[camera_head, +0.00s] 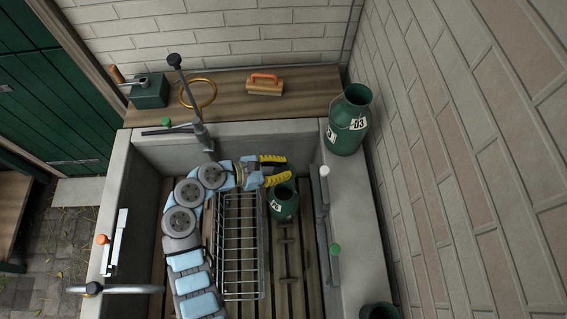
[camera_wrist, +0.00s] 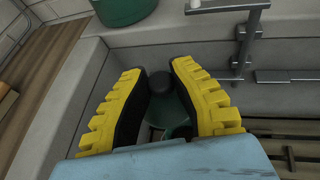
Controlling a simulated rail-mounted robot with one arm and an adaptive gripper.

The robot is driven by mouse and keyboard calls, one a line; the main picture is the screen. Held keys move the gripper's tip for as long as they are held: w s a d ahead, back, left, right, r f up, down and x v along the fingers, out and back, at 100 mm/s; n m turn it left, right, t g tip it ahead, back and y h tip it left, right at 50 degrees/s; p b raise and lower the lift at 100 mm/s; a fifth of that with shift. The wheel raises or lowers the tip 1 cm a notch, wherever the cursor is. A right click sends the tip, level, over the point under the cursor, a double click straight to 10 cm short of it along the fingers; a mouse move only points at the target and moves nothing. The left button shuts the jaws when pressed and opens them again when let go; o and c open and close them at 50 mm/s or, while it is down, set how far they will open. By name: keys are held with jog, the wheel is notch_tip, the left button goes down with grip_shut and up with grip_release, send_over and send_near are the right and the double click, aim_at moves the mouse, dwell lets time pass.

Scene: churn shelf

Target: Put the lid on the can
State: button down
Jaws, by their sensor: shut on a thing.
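My gripper (camera_head: 275,169) reaches over the basin with its two yellow-edged fingers pointing right. In the wrist view my gripper (camera_wrist: 158,72) is shut on a dark green piece with a round knob (camera_wrist: 157,82), which looks like the lid; the fingers hide much of it. A small green can (camera_head: 285,204) stands upright and open on the basin slats, just below and right of the fingers. A larger open green can (camera_head: 347,124) marked 03 stands on the right ledge; its lower part shows in the wrist view (camera_wrist: 122,8). Another dark can (camera_head: 379,312) is cut off at bottom right.
A wire rack (camera_head: 240,246) lies left of the small can. A grey bracket (camera_head: 322,200) runs along the right basin wall. The back shelf holds an orange-handled brush (camera_head: 265,87), a brass ring (camera_head: 200,93) and a green box (camera_head: 149,91). A tap (camera_head: 201,132) stands behind my arm.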

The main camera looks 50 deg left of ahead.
jog(key=shift+f+b, duration=3)
jog(key=shift+b, duration=0.95)
jog(key=shift+p, duration=0.6)
jog(key=shift+f+p, duration=0.65)
jog(key=shift+f, duration=2.05)
jog(key=shift+s+r+p, duration=0.1)
jog(key=shift+r+p, duration=0.05)
jog(key=shift+p, duration=0.55)
jog(key=shift+p, duration=1.1)
jog(key=shift+f, duration=0.3)
jog(key=shift+f, duration=0.6)
